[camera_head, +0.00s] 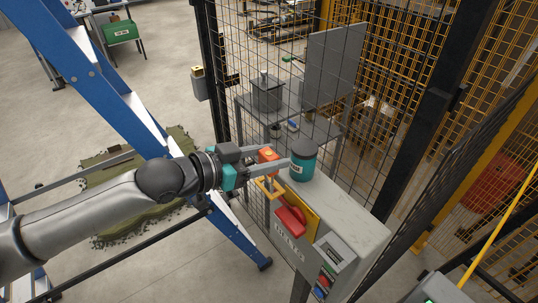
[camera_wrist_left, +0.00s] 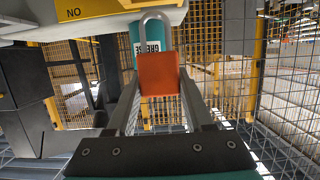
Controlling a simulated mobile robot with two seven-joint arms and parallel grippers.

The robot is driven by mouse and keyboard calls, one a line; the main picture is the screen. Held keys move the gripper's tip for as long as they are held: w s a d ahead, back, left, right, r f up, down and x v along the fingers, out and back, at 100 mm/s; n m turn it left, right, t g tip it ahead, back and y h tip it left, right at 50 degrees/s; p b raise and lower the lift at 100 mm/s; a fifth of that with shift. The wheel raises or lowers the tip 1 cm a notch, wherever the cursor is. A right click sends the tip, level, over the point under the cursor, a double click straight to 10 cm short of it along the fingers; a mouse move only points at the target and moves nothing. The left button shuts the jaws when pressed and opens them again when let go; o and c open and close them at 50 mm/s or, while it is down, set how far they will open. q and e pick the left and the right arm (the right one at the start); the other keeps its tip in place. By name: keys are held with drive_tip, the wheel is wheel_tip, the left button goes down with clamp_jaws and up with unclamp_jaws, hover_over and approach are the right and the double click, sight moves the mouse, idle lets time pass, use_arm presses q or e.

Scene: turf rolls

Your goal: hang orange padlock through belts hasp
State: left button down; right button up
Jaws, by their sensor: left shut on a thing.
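My left gripper (camera_head: 272,160) is shut on the orange padlock (camera_head: 266,154), beside the front of a grey box (camera_head: 345,218). In the left wrist view the padlock (camera_wrist_left: 158,76) sits between the fingers, its grey shackle pointing up in the picture. The box front carries a yellow plate (camera_head: 313,222) with a red handle (camera_head: 291,219). An orange-yellow loop (camera_head: 268,188), apparently the hasp, sticks out just below the padlock. The padlock looks apart from it. A label (camera_head: 287,237) below the handle is too small to read surely. My right gripper is not in view.
A teal canister (camera_head: 303,162) stands on the box top, close to the fingertips. Black mesh fencing (camera_head: 228,70) rises behind the box. A blue ladder frame (camera_head: 130,105) and a green turf mat (camera_head: 130,190) lie to the left.

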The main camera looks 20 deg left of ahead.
use_arm(q)
drive_tip(key=shift+r+p, duration=0.1)
drive_tip(key=shift+p, duration=0.25)
drive_tip(key=shift+f+b, duration=1.65)
drive_tip(key=shift+f, duration=1)
drive_tip(key=shift+c, duration=1)
unclamp_jaws()
drive_tip(key=shift+s+a, duration=0.1)
drive_tip(key=v, duration=0.5)
drive_tip(key=p, duration=0.5)
approach(269, 182)
drive_tip(key=shift+s+a+r, duration=1.6)
drive_tip(key=shift+r, duration=0.05)
